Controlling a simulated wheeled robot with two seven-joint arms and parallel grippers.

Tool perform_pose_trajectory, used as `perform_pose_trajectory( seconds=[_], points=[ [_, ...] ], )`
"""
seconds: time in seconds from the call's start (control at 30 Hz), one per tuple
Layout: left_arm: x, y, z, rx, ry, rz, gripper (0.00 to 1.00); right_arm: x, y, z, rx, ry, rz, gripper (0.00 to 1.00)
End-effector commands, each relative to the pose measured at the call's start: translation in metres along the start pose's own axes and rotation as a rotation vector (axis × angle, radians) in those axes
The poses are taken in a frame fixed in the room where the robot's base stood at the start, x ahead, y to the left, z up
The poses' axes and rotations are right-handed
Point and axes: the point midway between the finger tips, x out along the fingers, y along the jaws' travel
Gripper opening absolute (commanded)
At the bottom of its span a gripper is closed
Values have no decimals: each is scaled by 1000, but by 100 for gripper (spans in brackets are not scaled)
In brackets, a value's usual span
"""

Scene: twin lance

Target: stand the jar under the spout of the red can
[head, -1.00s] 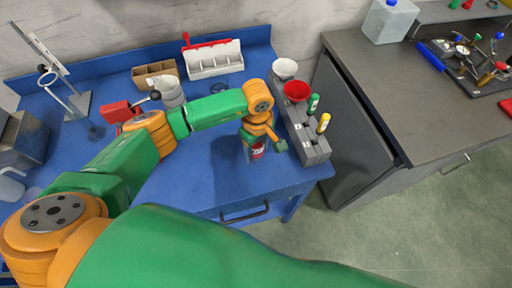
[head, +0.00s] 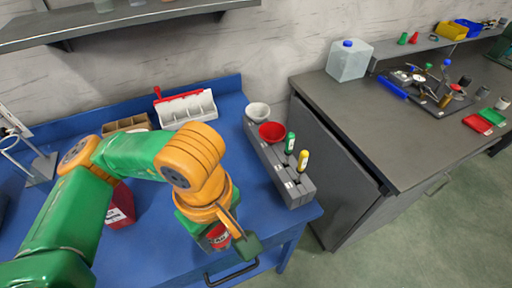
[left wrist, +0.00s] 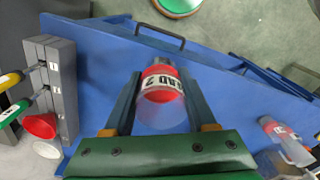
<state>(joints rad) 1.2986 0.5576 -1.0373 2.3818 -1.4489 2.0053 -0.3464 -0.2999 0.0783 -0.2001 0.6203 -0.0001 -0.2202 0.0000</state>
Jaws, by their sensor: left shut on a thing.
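In the head view my left gripper (head: 240,240) points down over the front of the blue table (head: 175,262). It is shut on the jar (head: 217,237), which is clear with a red band and a white label. The left wrist view shows the jar (left wrist: 162,88) between both fingers (left wrist: 158,105). I cannot tell whether it touches the table. A red body with a white label, which looks like the red can (head: 121,207), stands to the left, partly hidden by my left arm. Its spout is hidden. My right gripper is out of view.
A grey rack (head: 292,187) with a white funnel (head: 258,111), a red funnel (head: 272,132) and green and yellow bottles stands to the right. A white divided bin (head: 187,107) is at the back. A red-and-pale labelled thing (left wrist: 285,140) shows at the wrist view's right.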

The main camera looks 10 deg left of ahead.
Motion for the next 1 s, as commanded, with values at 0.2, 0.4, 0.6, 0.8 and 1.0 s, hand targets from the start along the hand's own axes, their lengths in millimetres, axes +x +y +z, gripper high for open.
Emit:
perform_pose_trajectory(
  seconds=[0.2, 0.4, 0.6, 0.8, 1.0],
  points=[
    [0, 12, -32, 407, 3, -21, 4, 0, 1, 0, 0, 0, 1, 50],
    [0, 23, -68, 822, -2, -8, 4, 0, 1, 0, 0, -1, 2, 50],
    [-1, 26, -82, 998, -2, 4, 4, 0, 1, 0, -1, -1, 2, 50],
    [0, 26, -82, 1009, -4, 4, 4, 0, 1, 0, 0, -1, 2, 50],
    [-1, 26, -82, 1007, -1, 3, 4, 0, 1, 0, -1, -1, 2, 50]
  ],
)
